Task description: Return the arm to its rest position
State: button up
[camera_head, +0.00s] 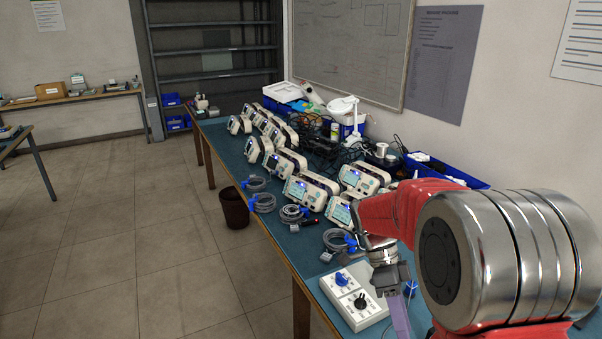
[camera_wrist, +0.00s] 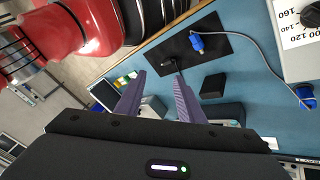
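My arm (camera_head: 500,250), red with polished metal bands, fills the right foreground of the head view and is bent over the near end of the blue-topped table (camera_head: 265,305). My gripper (camera_head: 402,300) hangs near the white box with a blue and a black knob (camera_head: 355,295). In the wrist view my gripper (camera_wrist: 158,78) shows two purple fingers spread apart with nothing held between them. A black mat (camera_wrist: 195,55) with a blue-ended cable lies on the table below. The fingers' distance above the table is hard to tell.
Several white monitors (camera_head: 310,190) and coiled grey hoses (camera_head: 262,202) line the table. Blue bins (camera_head: 445,170) stand along the wall at right. A dark waste bin (camera_head: 234,208) is on the floor. The floor at left is clear.

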jog(key=s+a+r+n+t+y, duration=0.1)
jog(key=s+a+r+n+t, duration=0.2)
jog(key=n, duration=0.7)
jog(key=s+a+r+n+t+y, duration=0.2)
jog(key=s+a+r+n+t, duration=0.1)
jog(key=s+r+n+t, duration=0.5)
jog(key=s+n, duration=0.2)
jog(key=n, duration=0.1)
jog(key=shift+r, duration=0.3)
